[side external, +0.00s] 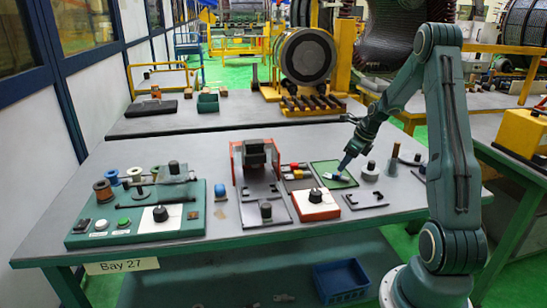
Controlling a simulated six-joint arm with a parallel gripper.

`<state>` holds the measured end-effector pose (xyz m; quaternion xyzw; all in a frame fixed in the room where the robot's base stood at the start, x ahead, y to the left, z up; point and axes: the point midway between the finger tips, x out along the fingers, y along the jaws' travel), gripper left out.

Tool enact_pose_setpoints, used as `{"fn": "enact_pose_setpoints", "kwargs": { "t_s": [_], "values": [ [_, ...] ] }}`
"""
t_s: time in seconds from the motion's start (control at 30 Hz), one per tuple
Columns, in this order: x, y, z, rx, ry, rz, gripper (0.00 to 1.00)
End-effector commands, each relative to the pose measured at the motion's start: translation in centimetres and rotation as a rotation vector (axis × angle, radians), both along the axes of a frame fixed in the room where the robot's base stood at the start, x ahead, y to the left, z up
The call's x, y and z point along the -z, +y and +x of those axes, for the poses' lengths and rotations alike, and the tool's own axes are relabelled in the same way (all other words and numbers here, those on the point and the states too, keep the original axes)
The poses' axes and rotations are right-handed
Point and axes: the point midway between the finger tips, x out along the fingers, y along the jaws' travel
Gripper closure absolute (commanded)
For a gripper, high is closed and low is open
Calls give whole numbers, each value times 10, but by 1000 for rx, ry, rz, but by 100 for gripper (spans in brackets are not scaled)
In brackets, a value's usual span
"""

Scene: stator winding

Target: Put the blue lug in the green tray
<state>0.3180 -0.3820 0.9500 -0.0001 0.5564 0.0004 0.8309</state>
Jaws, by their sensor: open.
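The green tray (322,167) lies flat on the right half of the bench, a shallow rectangle with a pale rim. My gripper (341,172) is low over the tray, reaching down from the upper right, and is open. A small pale blue and white piece (333,177) lies in the tray at my fingertips. It looks like the blue lug, but it is too small to be sure. I cannot tell whether the fingers touch it.
A blue domed item (220,193) sits beside the green spool panel (95,225).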

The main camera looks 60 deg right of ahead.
Motion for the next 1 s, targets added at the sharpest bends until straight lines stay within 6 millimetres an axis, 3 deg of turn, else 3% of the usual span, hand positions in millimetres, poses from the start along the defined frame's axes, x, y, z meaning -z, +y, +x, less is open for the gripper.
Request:
{"fn": "enact_pose_setpoints", "kwargs": {
  "t_s": [0.27, 1.0],
  "values": [
    [-23, 0, -9, 1, -1, -1, 55],
    [-29, 5, -7, -33, 1, -16, 55]
  ]
}}
